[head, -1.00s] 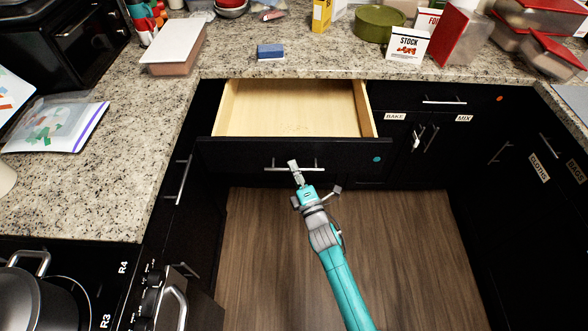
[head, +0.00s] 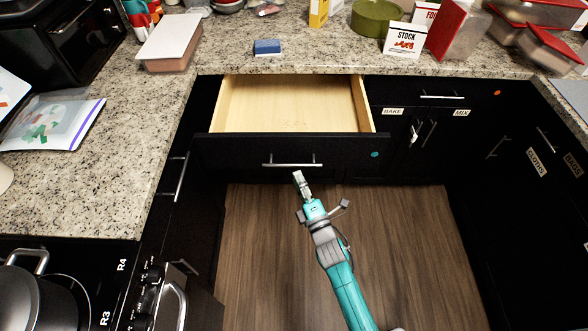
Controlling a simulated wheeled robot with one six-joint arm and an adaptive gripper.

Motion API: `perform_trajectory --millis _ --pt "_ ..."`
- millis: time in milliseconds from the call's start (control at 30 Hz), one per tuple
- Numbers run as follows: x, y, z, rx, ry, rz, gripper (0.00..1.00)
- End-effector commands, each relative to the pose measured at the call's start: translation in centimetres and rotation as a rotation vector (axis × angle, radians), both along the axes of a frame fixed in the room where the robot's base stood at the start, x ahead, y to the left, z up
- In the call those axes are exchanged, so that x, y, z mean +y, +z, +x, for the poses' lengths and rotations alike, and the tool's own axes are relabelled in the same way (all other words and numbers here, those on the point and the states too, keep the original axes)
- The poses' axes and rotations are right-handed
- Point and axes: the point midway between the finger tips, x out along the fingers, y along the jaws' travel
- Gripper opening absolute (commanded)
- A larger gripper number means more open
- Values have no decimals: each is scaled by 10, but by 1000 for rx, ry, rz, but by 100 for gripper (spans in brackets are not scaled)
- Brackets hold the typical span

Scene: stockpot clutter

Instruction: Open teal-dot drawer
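The teal-dot drawer (head: 230,150) is pulled out, with its pale wooden inside (head: 290,105) showing and empty. The teal dot (head: 375,154) is on the right of its black front. Its bar handle (head: 292,165) is silver and runs level across the front.
A drawer with an orange dot (head: 497,93) is shut at the right. Cupboards labelled BAKE (head: 392,111) and MIX (head: 461,113) are below it. The counter above holds a blue sponge (head: 267,47) and several boxes and containers. The wooden floor (head: 420,250) is clear.

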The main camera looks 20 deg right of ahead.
Motion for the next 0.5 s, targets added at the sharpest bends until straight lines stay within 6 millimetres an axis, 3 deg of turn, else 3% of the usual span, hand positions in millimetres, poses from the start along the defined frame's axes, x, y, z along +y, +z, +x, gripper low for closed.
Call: perform_trajectory --millis 200,500 --pt "-3 -8 -39 2 -1 0 37" --pt "-5 -11 -60 0 -1 -1 37"
